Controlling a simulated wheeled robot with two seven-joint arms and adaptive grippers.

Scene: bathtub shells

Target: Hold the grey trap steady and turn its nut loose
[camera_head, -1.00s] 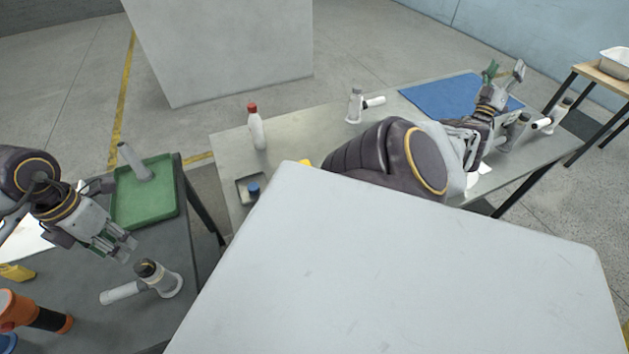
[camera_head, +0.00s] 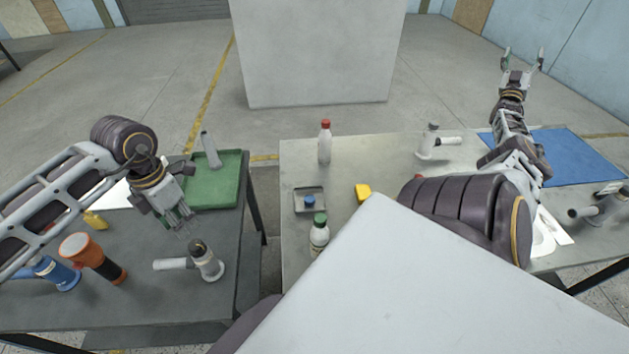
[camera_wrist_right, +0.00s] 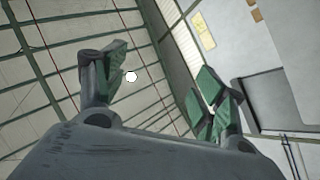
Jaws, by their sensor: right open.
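A light grey trap (camera_head: 207,264) with a dark nut at its top stands on the dark left table, its side pipe pointing left. My left gripper (camera_head: 181,222) is just above and behind this trap, fingers pointing down, apart from it; its jaw gap is too small to tell. Similar traps stand on the right table, one at the back (camera_head: 431,144) and one at the far right (camera_head: 602,208). My right gripper (camera_head: 522,56) is open and empty, raised high and pointing up. The right wrist view shows its spread fingers (camera_wrist_right: 160,80) against the ceiling.
A green tray (camera_head: 228,185) holding a grey bottle-like piece (camera_head: 211,151) is behind my left gripper. An orange-black tool (camera_head: 92,256) lies left of the near trap. Bottles (camera_head: 325,143), a small grey tray (camera_head: 300,203), a yellow block (camera_head: 363,192) and a blue mat (camera_head: 575,155) are on the right table.

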